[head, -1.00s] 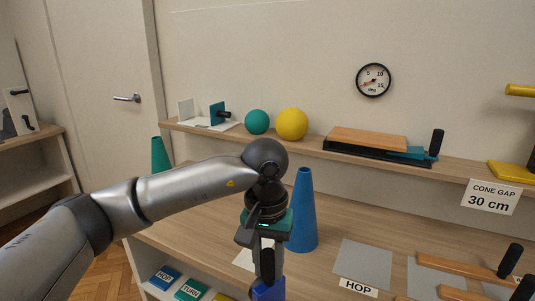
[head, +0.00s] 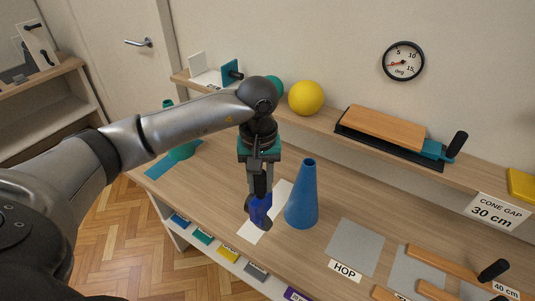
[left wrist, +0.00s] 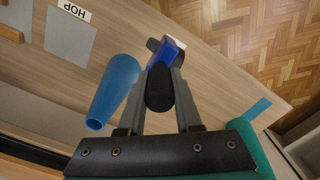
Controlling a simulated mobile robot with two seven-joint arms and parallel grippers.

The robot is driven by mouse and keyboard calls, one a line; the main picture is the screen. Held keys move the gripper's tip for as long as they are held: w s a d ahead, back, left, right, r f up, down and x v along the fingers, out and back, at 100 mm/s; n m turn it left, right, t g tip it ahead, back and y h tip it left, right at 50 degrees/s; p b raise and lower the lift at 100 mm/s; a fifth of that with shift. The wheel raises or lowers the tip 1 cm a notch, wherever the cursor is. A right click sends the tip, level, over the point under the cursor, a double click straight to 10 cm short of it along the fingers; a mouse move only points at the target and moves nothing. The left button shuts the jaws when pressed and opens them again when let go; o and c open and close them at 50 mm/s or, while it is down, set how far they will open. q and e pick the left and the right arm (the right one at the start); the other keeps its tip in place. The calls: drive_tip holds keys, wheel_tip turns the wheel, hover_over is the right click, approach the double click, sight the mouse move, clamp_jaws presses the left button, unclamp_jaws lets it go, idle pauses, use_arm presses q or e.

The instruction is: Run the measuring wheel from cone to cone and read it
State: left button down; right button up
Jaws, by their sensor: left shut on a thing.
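My left gripper (head: 258,183) is shut on the black handle (left wrist: 160,90) of the measuring wheel (head: 259,211). The wheel has a blue body, seen beyond the fingers in the left wrist view (left wrist: 165,53). It hangs down over the white strip (head: 277,205); I cannot tell whether it touches. The blue cone (head: 302,195) stands upright close to its right, apart from it; it also shows in the left wrist view (left wrist: 115,92). The sign (head: 493,212) reads CONE GAP 30 cm. My right gripper is out of view.
Grey mats (head: 355,248), one labelled HOP, and wooden pieces with black handles (head: 492,271) lie at the right. The rear shelf (head: 325,122) holds a yellow ball (head: 306,97), a wood-topped device (head: 385,132) and a dial (head: 403,61) hangs above. Labelled cards sit below the front edge.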

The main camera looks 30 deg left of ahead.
sight(260, 202)
use_arm(q)
drive_tip(key=shift+w+a+r, duration=0.15)
drive_tip(key=shift+r, duration=0.1)
drive_tip(key=shift+f, duration=0.1)
drive_tip(key=shift+f+b, duration=2.15)
drive_tip(key=shift+f, duration=1.25)
drive_tip(key=shift+f+b, duration=0.55)
